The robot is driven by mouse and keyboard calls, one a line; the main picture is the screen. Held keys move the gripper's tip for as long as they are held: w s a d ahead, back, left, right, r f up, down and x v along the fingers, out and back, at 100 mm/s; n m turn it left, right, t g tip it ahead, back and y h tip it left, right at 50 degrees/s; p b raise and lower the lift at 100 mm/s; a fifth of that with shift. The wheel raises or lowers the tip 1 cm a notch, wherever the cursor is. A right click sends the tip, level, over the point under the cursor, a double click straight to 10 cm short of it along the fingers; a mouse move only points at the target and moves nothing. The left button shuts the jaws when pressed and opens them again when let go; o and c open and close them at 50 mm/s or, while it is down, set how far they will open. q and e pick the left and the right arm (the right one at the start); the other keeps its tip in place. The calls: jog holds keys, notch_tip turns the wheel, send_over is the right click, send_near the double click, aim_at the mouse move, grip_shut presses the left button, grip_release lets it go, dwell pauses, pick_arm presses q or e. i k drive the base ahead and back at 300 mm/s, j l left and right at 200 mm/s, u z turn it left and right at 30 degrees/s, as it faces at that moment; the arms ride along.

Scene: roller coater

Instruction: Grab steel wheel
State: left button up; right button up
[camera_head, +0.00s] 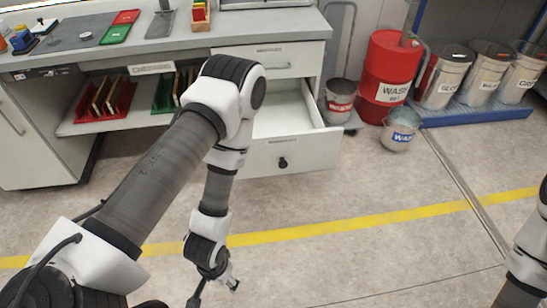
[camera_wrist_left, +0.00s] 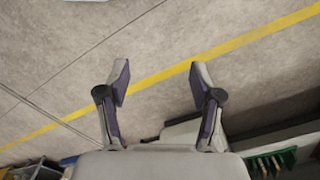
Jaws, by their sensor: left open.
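A small round silvery disc (camera_head: 86,36) lies on the dark mat on the workbench at the upper left. It may be the steel wheel, but it is too small to be sure. My left gripper (camera_head: 216,287) hangs low over the floor in front of the bench, well away from the disc. In the left wrist view my left gripper (camera_wrist_left: 160,78) is open, with only floor and a yellow line between its fingers. Part of my right arm shows at the right edge of the head view; its gripper is out of view.
The workbench (camera_head: 270,26) carries green and red trays (camera_head: 117,33). Its lower drawer (camera_head: 293,154) stands open and looks empty. Red and green racks sit on the shelf below. A red waste drum (camera_head: 388,72) and several buckets stand at the right. The floor in front is clear.

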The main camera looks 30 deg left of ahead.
aim_at(87, 36)
jog(key=u, duration=1.95)
